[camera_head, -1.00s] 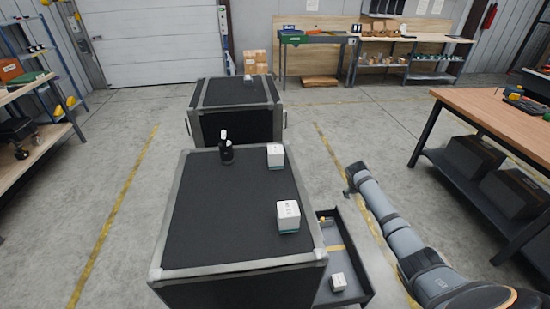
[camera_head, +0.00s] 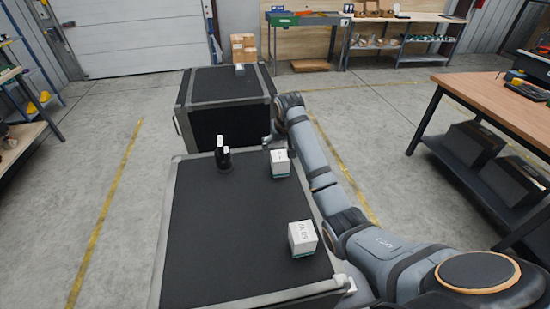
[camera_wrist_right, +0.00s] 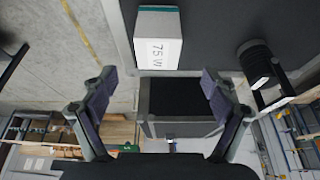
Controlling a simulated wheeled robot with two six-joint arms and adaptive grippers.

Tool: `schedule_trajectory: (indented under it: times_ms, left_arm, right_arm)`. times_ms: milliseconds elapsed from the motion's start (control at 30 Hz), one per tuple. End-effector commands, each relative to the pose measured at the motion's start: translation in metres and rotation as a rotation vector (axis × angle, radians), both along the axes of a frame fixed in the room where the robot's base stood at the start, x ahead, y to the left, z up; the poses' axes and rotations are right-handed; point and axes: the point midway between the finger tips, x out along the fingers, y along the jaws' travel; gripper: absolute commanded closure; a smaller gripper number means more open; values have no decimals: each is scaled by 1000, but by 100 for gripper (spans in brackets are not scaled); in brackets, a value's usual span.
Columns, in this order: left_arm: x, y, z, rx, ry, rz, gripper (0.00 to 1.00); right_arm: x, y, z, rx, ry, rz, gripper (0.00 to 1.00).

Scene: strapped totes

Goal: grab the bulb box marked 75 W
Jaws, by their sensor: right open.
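The white bulb box marked 75 W (camera_wrist_right: 158,50), with a teal band at one end, shows at the top of the right wrist view. In the head view I take it to be the far white box (camera_head: 280,163) at the right edge of the near black tote (camera_head: 215,235). My right gripper (camera_wrist_right: 157,84) is open and empty, and the box lies ahead of the gap between its fingers. In the head view the right gripper (camera_head: 268,141) is just beyond the box, partly hidden. My left gripper is not in view.
Another white box (camera_head: 302,239) stands nearer on the same tote; its marking is too small to read surely. A black object with a white part (camera_head: 223,159) stands left of the far box. A second tote (camera_head: 222,108) stands behind. A workbench (camera_head: 505,105) is at the right.

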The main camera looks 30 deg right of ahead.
Motion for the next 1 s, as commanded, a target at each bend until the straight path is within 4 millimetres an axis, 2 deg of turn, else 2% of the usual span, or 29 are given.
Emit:
schedule_trajectory:
  times_ms: [100,200,267,367,533,633,800,1000]
  left_arm:
    - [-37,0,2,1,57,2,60]
    - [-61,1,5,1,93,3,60]
    - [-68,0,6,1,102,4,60]
    - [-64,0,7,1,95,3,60]
    - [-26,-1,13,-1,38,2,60]
    - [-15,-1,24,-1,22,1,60]
    - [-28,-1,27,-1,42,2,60]
    - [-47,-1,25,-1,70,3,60]
  right_arm:
    - [5,-2,-14,1,6,0,13]
    - [11,-4,-30,1,7,0,13]
    - [15,-5,-39,1,6,0,13]
    - [18,-6,-47,0,3,1,13]
    - [20,-7,-51,0,3,0,13]
    - [27,-9,-62,1,6,0,13]
    - [37,-13,-87,0,3,-1,13]
    - [40,-14,-96,-1,1,0,13]
